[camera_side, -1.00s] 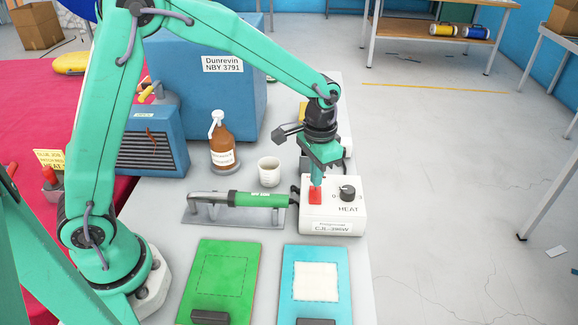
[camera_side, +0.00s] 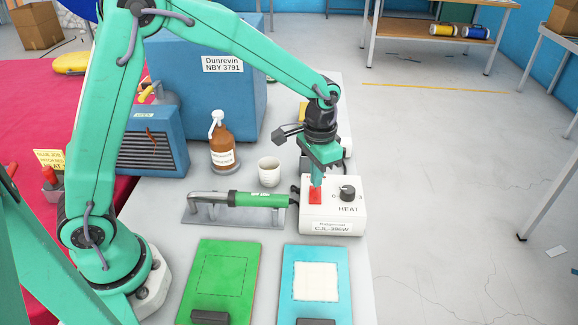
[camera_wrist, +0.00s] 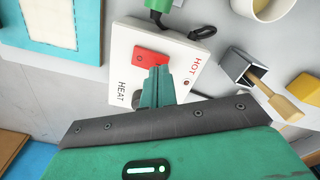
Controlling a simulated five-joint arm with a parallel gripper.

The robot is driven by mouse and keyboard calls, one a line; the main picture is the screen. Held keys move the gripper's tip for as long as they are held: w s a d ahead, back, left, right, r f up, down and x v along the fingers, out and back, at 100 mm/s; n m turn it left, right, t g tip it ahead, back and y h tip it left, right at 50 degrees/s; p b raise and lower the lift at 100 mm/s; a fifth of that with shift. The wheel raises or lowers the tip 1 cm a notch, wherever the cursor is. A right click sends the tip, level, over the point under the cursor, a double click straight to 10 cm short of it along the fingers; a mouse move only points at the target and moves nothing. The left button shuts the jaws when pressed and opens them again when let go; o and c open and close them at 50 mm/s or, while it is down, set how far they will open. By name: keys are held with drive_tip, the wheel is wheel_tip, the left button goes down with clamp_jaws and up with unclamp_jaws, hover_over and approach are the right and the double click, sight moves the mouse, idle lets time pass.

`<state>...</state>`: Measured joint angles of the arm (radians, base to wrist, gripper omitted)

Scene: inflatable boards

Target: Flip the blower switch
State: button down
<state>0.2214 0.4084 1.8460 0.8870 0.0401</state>
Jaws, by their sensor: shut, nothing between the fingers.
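The blower control box (camera_side: 331,222) is white, with a red switch (camera_side: 315,196), a black knob (camera_side: 347,192) and the word HEAT. It sits near the table's right edge. My gripper (camera_side: 316,183) points down with its closed fingertips at the red switch, seemingly touching it. In the wrist view my shut fingers (camera_wrist: 160,72) overlap the lower right of the red switch (camera_wrist: 143,58) on the box (camera_wrist: 190,50). The fingers partly hide the switch and the knob. The green-handled hot-air tool (camera_side: 255,199) lies on a grey stand left of the box.
A white cup (camera_side: 269,171) and a brown bottle (camera_side: 222,149) stand behind the tool. A green board (camera_side: 222,275) and a light blue board (camera_side: 340,285) with a white patch lie in front. A blue box (camera_side: 240,95) stands at the back.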

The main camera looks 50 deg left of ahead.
sight(312, 189)
drive_tip(key=shift+f, duration=0.85)
idle(0.7)
drive_tip(key=shift+r, duration=3.55)
drive_tip(key=s+a+r+n+t, duration=0.1)
drive_tip(key=s+a+r, duration=0.4)
drive_tip(key=s, duration=0.5)
drive_tip(key=s+a+r+n+t, duration=0.2)
drive_tip(key=s+a+r+t, duration=0.2)
drive_tip(key=s, duration=0.7)
drive_tip(key=shift+a+r+t, duration=0.3)
drive_tip(key=shift+a+r, duration=0.05)
drive_tip(key=shift+r, duration=0.05)
